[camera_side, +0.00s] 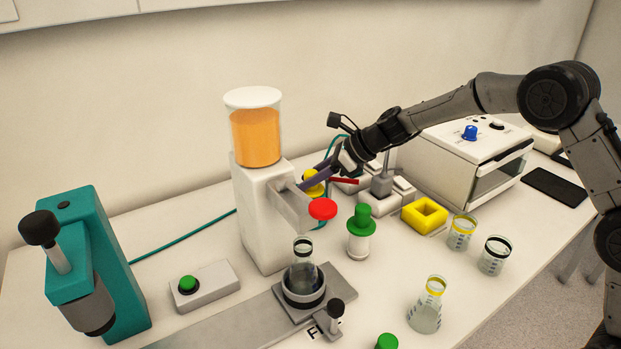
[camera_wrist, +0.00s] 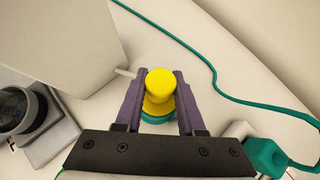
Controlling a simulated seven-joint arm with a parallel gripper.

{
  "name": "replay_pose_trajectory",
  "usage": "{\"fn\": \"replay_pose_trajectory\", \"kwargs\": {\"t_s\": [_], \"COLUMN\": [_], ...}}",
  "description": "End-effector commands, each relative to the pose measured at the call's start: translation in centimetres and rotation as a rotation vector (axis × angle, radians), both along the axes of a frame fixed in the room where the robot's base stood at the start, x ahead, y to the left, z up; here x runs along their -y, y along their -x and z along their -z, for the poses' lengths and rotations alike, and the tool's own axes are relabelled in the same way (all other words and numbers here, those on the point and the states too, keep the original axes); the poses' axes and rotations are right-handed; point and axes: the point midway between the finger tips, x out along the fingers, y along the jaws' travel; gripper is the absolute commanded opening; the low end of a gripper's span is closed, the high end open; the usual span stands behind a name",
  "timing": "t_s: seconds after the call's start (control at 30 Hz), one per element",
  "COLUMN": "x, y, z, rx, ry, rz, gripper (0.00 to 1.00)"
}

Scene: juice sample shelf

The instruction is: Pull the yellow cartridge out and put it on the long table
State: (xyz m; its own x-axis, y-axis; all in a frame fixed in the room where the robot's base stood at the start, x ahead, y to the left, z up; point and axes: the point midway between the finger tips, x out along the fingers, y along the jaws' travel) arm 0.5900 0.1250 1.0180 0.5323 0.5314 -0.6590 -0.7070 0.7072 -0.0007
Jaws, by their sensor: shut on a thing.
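My gripper (camera_side: 318,177) has its purple fingers on either side of the yellow cartridge (camera_side: 312,189), beside the juice dispenser. In the wrist view, the fingers (camera_wrist: 155,100) hold the yellow cartridge (camera_wrist: 160,83), its round end facing the camera. A teal ring or base (camera_wrist: 157,119) shows under the cartridge. A finger partly hides the cartridge in the side view. I cannot tell whether the cartridge is still seated. The long table (camera_side: 205,222) is white and runs under all the equipment.
The white dispenser (camera_side: 262,210) with orange juice and a red knob (camera_side: 322,208) stands close to my gripper. A green-topped bottle (camera_side: 360,235), a yellow square block (camera_side: 424,215) and glass beakers (camera_side: 495,256) stand to the right. A teal cable (camera_wrist: 212,75) runs nearby. Some table behind the dispenser is bare.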

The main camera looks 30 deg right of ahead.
Motion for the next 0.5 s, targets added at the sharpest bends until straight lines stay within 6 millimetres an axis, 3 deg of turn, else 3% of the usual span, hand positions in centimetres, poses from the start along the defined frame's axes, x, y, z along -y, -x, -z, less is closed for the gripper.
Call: {"fn": "replay_pose_trajectory", "kwargs": {"t_s": [0.5], "x": [0.05], "y": [0.02], "z": [-0.58], "rx": [-0.001], "ry": [0.001], "rz": [0.000], "gripper": [0.00]}}
